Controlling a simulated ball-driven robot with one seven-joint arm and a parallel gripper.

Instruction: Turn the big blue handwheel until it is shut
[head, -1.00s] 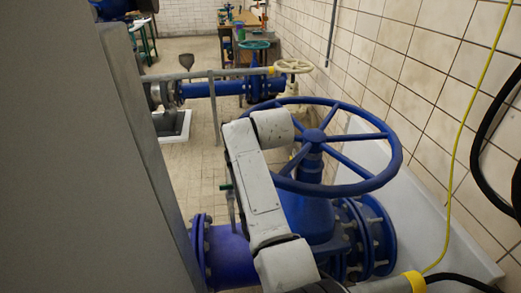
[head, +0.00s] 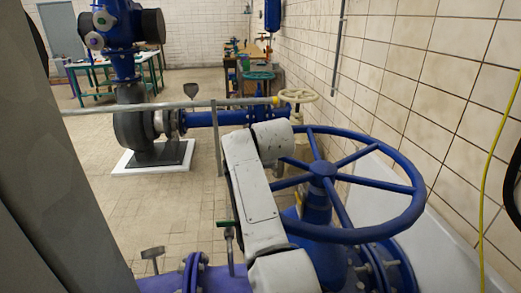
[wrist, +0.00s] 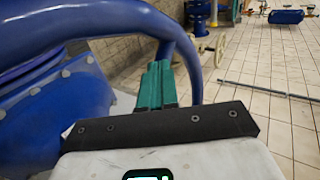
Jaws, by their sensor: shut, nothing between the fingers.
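The big blue handwheel (head: 322,170) stands in the right half of the head view, lying nearly flat on top of a blue valve body, with spokes running from its hub to the rim. My pale arm crosses in front of its left side and hides part of the rim. In the wrist view its thick blue rim (wrist: 181,42) curves over the top and down the right of my gripper (wrist: 158,72). The teal fingers are together and empty, close beside the rim. I cannot tell whether they touch it. My gripper is hidden in the head view.
A tiled wall (head: 430,75) runs close along the right, with a yellow cable (head: 484,190) hanging there. A blue pipe (head: 235,117) and a smaller cream handwheel (head: 298,96) lie beyond. A grey pump (head: 133,125) stands on the left.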

